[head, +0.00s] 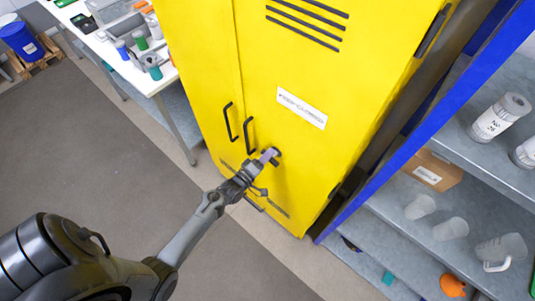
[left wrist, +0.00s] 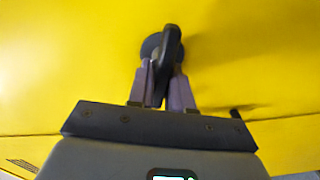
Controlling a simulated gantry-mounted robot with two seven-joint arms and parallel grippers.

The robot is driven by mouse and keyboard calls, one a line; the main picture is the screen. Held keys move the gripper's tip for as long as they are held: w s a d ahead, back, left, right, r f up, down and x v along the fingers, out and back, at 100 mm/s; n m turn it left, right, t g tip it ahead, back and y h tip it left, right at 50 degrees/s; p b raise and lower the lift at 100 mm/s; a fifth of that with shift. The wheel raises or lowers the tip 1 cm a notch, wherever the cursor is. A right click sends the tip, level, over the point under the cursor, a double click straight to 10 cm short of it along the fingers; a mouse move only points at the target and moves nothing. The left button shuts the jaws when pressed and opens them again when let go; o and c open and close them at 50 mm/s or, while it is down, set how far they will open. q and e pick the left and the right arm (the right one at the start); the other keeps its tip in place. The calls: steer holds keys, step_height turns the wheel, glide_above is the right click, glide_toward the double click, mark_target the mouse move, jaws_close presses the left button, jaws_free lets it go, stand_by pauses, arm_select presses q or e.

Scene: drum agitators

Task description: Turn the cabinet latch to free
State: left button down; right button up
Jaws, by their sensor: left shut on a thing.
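The yellow cabinet (head: 300,75) stands in the middle of the head view with its doors shut. The dark latch (head: 274,153) sits on the right door, below and right of two black bar handles (head: 249,136). My left gripper (head: 266,158) reaches up to the latch and is shut on it. In the left wrist view the two fingers of the gripper (left wrist: 164,85) lie on either side of the latch's black lever (left wrist: 171,50), with its round base behind. The fingers partly hide the lever. My right gripper is not in view.
A blue-framed shelf (head: 395,160) with jars, beakers and a cardboard box (head: 431,171) stands close on the right. A white workbench (head: 152,78) with cups is at the upper left. A blue drum (head: 21,41) stands on a pallet at far left. The grey floor is clear.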

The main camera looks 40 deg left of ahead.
arm_select(q)
steer(key=shift+f+n+p, duration=0.2)
steer(key=shift+n+p, duration=0.2)
steer(key=shift+n, duration=1.3)
steer(key=c, duration=1.1)
jaws_free()
steer(key=shift+s, duration=0.1)
steer(key=s, duration=1)
steer(key=shift+s+b, duration=0.3)
steer(key=shift+b, duration=0.05)
